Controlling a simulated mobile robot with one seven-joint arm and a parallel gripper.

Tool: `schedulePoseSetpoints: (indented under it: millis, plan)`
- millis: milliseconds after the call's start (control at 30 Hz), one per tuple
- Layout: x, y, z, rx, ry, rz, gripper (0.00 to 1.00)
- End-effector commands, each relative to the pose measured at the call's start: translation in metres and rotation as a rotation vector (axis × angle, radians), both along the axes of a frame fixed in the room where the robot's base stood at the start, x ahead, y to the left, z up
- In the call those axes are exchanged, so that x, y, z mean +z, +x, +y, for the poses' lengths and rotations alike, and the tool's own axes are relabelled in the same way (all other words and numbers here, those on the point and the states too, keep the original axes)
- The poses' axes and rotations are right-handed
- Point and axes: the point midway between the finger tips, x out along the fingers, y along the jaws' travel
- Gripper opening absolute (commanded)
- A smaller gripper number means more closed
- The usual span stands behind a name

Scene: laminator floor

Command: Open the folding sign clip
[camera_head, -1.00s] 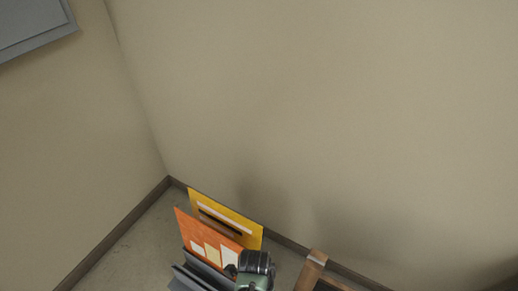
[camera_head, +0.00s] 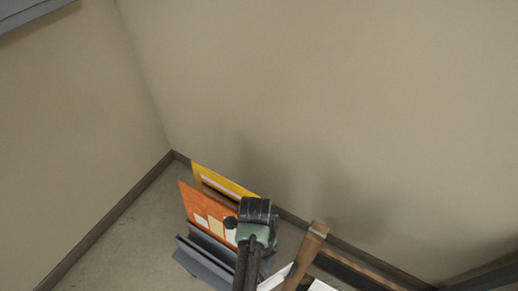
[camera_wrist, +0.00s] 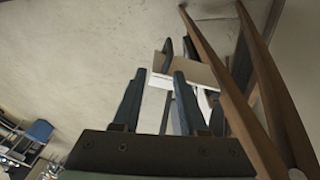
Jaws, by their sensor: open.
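A wooden folding frame (camera_head: 312,250), which looks like the folding sign, stands at the bottom, just right of my arm in the head view. White panels show beside its post. In the wrist view its two long wooden legs (camera_wrist: 225,85) slant down the right side, close to my gripper. My gripper (camera_wrist: 157,82) is open, with its two dark fingers apart. Beyond and between the fingers are a pale panel (camera_wrist: 187,69) and a thin dark upright piece. I cannot tell whether either is the clip. My gripper's fingertips are hidden in the head view.
A grey holder (camera_head: 207,262) with an orange board (camera_head: 203,212) stands left of my arm. A yellow board (camera_head: 225,184) is behind it near the wall (camera_head: 330,110). Floor at the left is clear.

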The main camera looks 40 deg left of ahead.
Motion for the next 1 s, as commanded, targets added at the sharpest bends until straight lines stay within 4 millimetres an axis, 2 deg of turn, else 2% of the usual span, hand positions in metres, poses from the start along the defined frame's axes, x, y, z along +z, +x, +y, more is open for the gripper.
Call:
schedulePoseSetpoints:
  millis: [200,300,667,767,867,900,967,1000]
  plan:
    - [0.044,0.008,0.009,0.002,0.002,-0.002,0.42]
    - [0.054,0.01,0.011,0.001,0.001,-0.002,0.42]
    - [0.057,0.011,0.012,0.0,0.0,0.0,0.42]
    - [0.058,0.013,0.013,0.005,0.007,-0.007,0.28]
    - [0.068,0.033,0.017,0.051,0.058,-0.064,0.1]
    - [0.076,0.047,0.02,0.09,0.095,-0.112,0.03]
    - [0.095,0.077,0.026,0.172,0.158,-0.212,0.0]
    - [0.113,0.101,0.029,0.241,0.199,-0.297,0.0]
